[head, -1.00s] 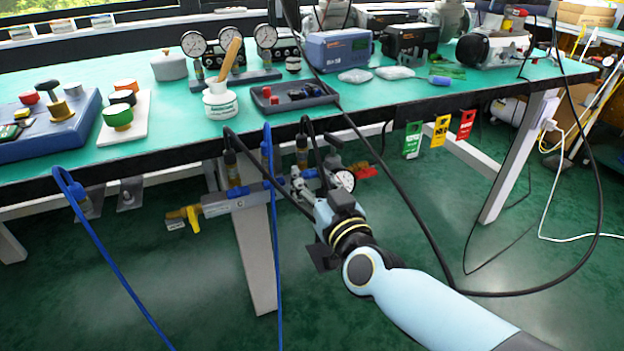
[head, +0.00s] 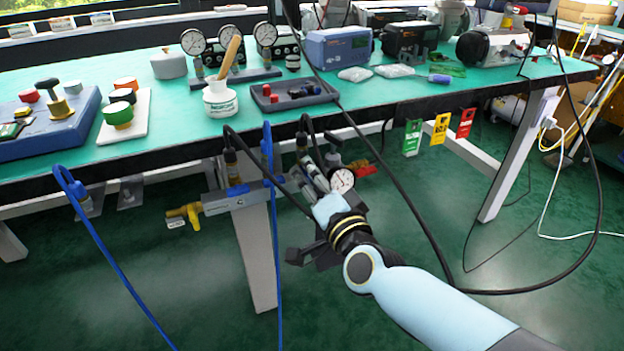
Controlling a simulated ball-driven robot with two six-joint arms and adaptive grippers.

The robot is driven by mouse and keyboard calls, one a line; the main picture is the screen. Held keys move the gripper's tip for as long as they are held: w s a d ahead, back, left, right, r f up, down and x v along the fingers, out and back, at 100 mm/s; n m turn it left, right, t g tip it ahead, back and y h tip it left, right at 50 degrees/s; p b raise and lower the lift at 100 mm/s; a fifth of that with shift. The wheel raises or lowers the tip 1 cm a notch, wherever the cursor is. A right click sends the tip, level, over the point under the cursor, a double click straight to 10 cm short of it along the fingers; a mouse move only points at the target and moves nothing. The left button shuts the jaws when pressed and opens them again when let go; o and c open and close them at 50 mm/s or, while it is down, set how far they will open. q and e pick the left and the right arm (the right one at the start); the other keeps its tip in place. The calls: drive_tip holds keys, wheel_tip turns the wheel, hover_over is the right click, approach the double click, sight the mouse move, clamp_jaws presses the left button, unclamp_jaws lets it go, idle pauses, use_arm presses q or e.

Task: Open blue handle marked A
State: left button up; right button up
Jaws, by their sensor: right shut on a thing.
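A grey valve manifold (head: 218,205) runs under the front edge of the bench. Blue parts show on it to the left of my right gripper (head: 313,174). The blue handle at my right gripper's fingers is hidden behind them now, and no letter A can be read. My right gripper is shut on it, beside the small pressure gauge (head: 342,181), with its wrist rolled over. My left gripper is not in view.
A yellow handle (head: 184,213) hangs at the manifold's left end and a red handle (head: 365,168) is at its right. Blue hoses (head: 115,262) and black cables hang in front of the bench. Green, yellow and red tags (head: 441,129) hang at the right.

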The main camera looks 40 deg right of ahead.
drive_tip(key=m, duration=0.2)
drive_tip(key=shift+f+m, duration=0.1)
drive_tip(key=shift+m, duration=0.3)
drive_tip(key=m+b, duration=0.1)
drive_tip(key=m, duration=0.2)
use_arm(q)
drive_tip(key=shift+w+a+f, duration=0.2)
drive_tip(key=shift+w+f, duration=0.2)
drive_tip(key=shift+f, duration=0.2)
use_arm(e)
drive_tip(key=shift+m, duration=0.4)
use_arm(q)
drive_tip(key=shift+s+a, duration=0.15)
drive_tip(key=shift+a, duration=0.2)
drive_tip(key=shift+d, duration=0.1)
use_arm(e)
drive_tip(key=o, duration=0.9)
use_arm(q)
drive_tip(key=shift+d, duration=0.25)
use_arm(e)
drive_tip(key=v, duration=1.2)
drive_tip(key=shift+s, duration=0.1)
